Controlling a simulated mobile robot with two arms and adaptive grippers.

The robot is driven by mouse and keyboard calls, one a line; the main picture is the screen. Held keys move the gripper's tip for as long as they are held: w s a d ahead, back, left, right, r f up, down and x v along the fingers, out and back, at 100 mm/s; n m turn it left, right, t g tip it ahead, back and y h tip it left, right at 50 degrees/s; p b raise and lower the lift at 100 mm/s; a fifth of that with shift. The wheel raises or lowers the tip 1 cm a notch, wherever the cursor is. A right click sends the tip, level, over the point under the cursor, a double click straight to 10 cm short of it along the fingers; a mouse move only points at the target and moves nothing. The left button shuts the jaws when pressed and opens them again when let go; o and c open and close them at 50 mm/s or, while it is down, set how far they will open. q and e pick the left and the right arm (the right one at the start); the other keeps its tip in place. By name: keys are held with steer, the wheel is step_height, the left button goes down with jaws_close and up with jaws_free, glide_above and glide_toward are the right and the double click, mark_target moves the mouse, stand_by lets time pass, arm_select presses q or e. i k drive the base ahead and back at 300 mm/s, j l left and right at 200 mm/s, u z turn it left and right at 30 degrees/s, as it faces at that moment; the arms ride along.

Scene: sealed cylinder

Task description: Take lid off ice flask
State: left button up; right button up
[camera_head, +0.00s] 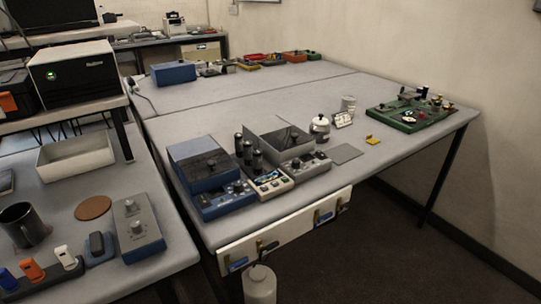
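A small silver-white lidded vessel (320,128), which looks like the ice flask, stands upright on the grey table (215,108) near its middle. Its lid (320,119) sits on top and has a dark knob. A larger pale cylinder (260,286) with a narrow dark top shows at the bottom edge, in front of the table; its lower part is cut off. Neither of my grippers is in the head view.
Blue instruments (210,180), an open grey box (279,141) and a control box (305,162) stand left of the vessel. A grey plate (345,153) and a yellow piece (373,140) lie to its right, before a green board (410,114). The table behind is largely clear.

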mark_target(320, 121)
steer(key=u, duration=0.3)
steer(key=i+l+u, duration=0.1)
steer(key=l+u, duration=0.75)
steer(key=i+l, duration=0.05)
steer(key=l, duration=0.05)
